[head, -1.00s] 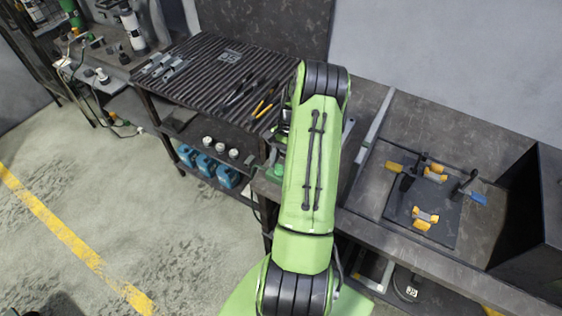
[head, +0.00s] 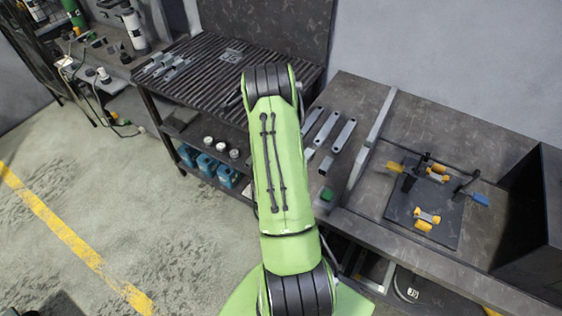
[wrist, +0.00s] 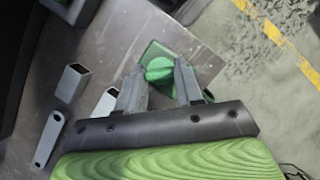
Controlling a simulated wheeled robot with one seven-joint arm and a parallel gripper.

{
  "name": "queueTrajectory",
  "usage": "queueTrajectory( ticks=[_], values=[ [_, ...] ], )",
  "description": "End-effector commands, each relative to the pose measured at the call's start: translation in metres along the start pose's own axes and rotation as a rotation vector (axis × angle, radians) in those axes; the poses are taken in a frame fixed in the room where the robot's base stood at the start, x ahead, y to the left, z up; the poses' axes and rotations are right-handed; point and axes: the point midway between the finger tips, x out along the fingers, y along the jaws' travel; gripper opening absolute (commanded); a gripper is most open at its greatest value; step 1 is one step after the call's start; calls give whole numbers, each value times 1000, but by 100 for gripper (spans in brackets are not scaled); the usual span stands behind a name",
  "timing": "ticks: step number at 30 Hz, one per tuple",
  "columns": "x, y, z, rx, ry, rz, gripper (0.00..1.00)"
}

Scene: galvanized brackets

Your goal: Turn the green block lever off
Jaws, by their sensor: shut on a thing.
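In the wrist view, the green block lever (wrist: 160,68) has a rounded green top over a flat, darker green base near the bench edge. My gripper (wrist: 159,75) is shut on its rounded top, with one grey finger on each side. In the head view, a small green part of the block (head: 327,193) shows just right of my arm, on the front left of the bench. My gripper is hidden behind my arm there. The lever's exact angle cannot be told.
Galvanized brackets (head: 343,134) lie on the bench behind the block. A square tube (wrist: 72,82) stands beside my gripper in the wrist view. A raised metal strip (head: 371,135) and a dark plate with yellow clamps (head: 424,218) are further right. A slatted table (head: 200,75) stands left.

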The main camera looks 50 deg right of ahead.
Motion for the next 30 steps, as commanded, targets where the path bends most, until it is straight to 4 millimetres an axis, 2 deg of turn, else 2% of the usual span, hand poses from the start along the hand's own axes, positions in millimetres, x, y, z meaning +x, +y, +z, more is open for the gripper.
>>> queueTrajectory(
  ticks=[18,30],
  values=[
    [0,-4,1,-512,0,214,5],
    [0,-4,2,-692,1,288,5]
  ],
)
